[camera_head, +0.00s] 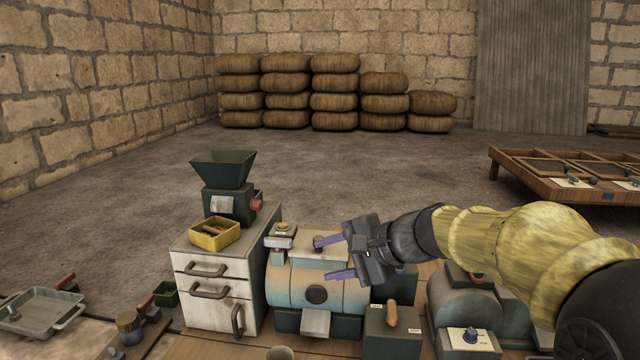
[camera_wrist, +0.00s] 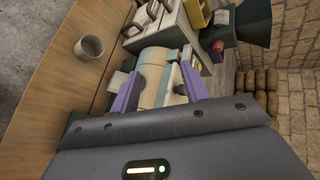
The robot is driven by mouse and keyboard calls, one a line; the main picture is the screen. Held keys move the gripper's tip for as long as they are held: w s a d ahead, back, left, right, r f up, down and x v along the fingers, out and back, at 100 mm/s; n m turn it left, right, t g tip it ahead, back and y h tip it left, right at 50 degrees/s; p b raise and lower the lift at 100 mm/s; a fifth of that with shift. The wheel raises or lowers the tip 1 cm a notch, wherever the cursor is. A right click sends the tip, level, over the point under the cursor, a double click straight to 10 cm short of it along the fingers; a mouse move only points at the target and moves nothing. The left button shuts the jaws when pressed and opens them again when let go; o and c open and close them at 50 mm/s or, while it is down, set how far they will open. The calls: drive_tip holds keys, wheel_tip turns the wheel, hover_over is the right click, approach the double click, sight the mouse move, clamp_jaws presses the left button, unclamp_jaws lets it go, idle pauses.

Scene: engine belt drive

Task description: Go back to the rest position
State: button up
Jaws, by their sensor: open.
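My gripper (camera_head: 335,258) is open and empty, its two purple fingers spread apart and pointing left in the head view. It is over the right part of the blue and tan engine drum (camera_head: 300,291). In the wrist view the fingers of my gripper (camera_wrist: 158,92) frame the drum (camera_wrist: 152,75) with nothing between them that looks gripped. I cannot tell whether a finger touches the machine. The arm reaches in from the right side of the head view.
A white drawer cabinet (camera_head: 212,292) left of the drum carries a yellow box (camera_head: 214,236) and a dark hopper machine (camera_head: 228,190). A lever box (camera_head: 392,330) stands right of the drum. A cup (camera_wrist: 90,47) shows in the wrist view. Open floor lies behind, before stacked sacks (camera_head: 334,82).

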drive_tip(key=s+d+f+n+g+h, duration=0.2)
drive_tip(key=s+d+f+n+h, duration=0.35)
drive_tip(key=s+f, duration=0.5)
drive_tip(key=s+d+f+n+g+h, duration=0.1)
drive_tip(key=s+d+f+n+h, duration=0.5)
drive_tip(key=f, duration=0.7)
wheel_tip(320, 180, down, 10)
drive_tip(key=d+m+y+b, duration=0.1)
drive_tip(key=m+b, duration=0.1)
drive_tip(key=b, duration=0.8)
wheel_tip(320, 180, up, 32)
drive_tip(key=p, duration=3.2)
drive_tip(key=shift+s+d+r+p, duration=0.15)
drive_tip(key=shift+s+r+p, duration=0.1)
drive_tip(key=shift+p, duration=0.1)
